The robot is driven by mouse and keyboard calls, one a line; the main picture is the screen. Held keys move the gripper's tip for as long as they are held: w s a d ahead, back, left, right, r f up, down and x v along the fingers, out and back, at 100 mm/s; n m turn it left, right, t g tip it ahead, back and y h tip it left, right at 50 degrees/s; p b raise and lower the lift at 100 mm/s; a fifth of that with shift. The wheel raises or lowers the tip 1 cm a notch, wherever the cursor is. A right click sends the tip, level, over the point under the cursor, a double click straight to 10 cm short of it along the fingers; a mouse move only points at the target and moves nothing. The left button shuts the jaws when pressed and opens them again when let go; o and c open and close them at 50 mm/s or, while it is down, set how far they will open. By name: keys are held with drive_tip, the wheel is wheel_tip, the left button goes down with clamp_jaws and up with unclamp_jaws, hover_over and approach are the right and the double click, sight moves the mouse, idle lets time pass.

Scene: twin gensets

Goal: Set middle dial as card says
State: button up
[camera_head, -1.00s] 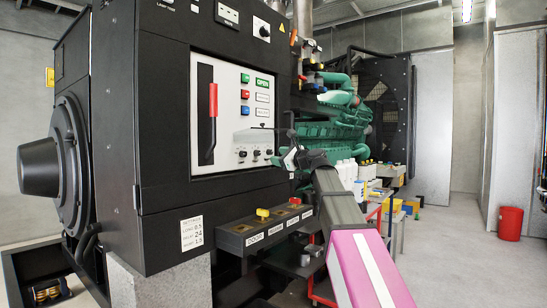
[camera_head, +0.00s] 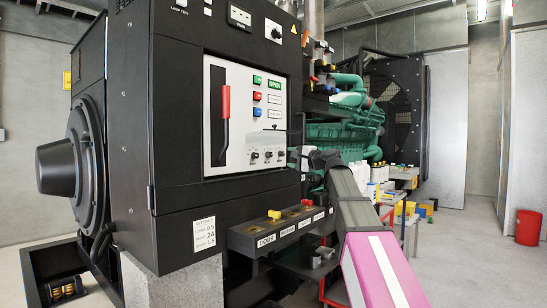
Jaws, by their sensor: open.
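Three small black dials sit in a row at the bottom of the light breaker panel (camera_head: 240,150). The middle dial (camera_head: 268,155) lies between the two others; its pointer setting is too small to read. A white card (camera_head: 204,234) is on the black cabinet below the panel. Its small print has three rows, the middle one seeming to read 24. My gripper (camera_head: 298,156) is at the panel's lower right edge, right of the dials. It is open, and its small fingertips are hard to make out. I see no contact with the middle dial.
A red-handled lever (camera_head: 225,118) and several coloured buttons are on the panel. A labelled black box with a yellow knob (camera_head: 274,214) juts out below. Green engine parts (camera_head: 345,130) stand behind my arm. Open floor lies right, with a red bucket (camera_head: 529,228).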

sight(271, 155)
drive_tip(key=w+a+n, duration=0.2)
drive_tip(key=n, duration=0.4)
drive_tip(key=w+a+n, duration=0.2)
drive_tip(key=a+n, duration=0.1)
drive_tip(key=n, duration=0.3)
drive_tip(key=w+a+n+g, duration=0.1)
drive_tip(key=w+a+n, duration=0.2)
drive_tip(key=n, duration=0.4)
drive_tip(key=shift+a+r, duration=0.1)
drive_tip(key=shift+r, duration=0.05)
drive_tip(key=c, duration=0.9)
